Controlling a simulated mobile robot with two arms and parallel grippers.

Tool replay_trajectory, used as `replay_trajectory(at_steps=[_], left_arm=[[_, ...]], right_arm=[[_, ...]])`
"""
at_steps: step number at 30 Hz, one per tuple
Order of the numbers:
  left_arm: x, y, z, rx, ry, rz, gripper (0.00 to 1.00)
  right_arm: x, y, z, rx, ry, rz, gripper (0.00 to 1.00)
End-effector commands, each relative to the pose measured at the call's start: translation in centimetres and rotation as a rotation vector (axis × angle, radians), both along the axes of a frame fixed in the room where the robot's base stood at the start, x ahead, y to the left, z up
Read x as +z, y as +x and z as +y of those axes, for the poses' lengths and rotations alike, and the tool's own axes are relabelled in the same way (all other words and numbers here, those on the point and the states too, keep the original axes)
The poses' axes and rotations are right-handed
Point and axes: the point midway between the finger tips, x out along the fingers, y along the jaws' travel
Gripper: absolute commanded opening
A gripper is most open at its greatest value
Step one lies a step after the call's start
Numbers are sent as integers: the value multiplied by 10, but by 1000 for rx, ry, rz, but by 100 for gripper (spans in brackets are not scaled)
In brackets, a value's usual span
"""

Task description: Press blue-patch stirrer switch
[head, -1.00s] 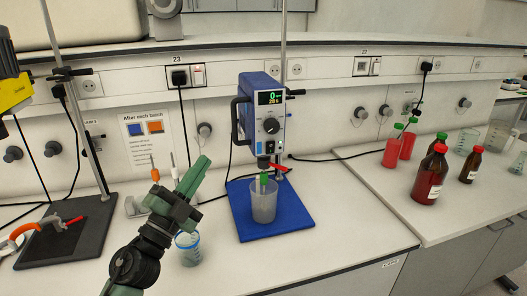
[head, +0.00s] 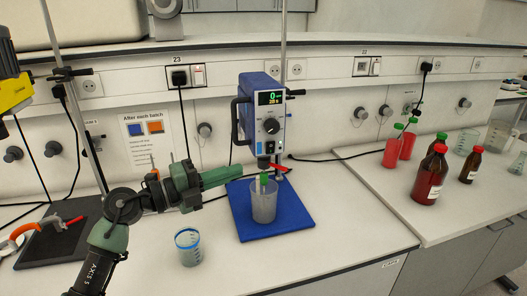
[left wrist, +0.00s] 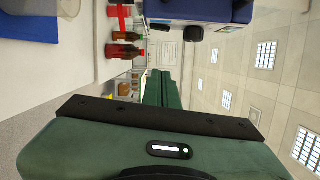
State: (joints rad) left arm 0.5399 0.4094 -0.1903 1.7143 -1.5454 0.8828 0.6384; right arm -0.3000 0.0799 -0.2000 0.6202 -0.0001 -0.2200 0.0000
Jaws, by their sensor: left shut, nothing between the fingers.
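The blue overhead stirrer (head: 261,110) stands upright on a blue base plate (head: 290,219). My left gripper (head: 238,173) is shut and empty, just left of and below the stirrer head, pointing right. In the sideways left wrist view its fingers (left wrist: 165,88) are together, with the blue stirrer housing (left wrist: 215,10) above them. My right gripper is not in view.
A blue-banded cup (head: 188,247) stands below my left forearm. A sign (head: 144,138) with blue and orange patches is on the back wall. A yellow device (head: 14,92) and dark plate (head: 57,241) are at left. Red bottles (head: 431,176) stand at right.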

Motion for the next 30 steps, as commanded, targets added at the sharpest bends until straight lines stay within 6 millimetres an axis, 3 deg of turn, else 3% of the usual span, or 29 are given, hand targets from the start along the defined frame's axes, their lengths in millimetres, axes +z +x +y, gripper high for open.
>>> replay_trajectory(at_steps=[5, 16, 24, 30], left_arm=[[4, 10, -18, -2, -3, 0, 0], [8, 52, -85, -3, -7, 2, 0], [9, 82, -75, 0, -1, 0, 0], [8, 89, -72, 0, -1, 0, 0]], right_arm=[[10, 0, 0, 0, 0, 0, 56], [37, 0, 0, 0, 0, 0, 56], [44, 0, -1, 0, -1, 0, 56], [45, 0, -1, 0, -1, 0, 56]])
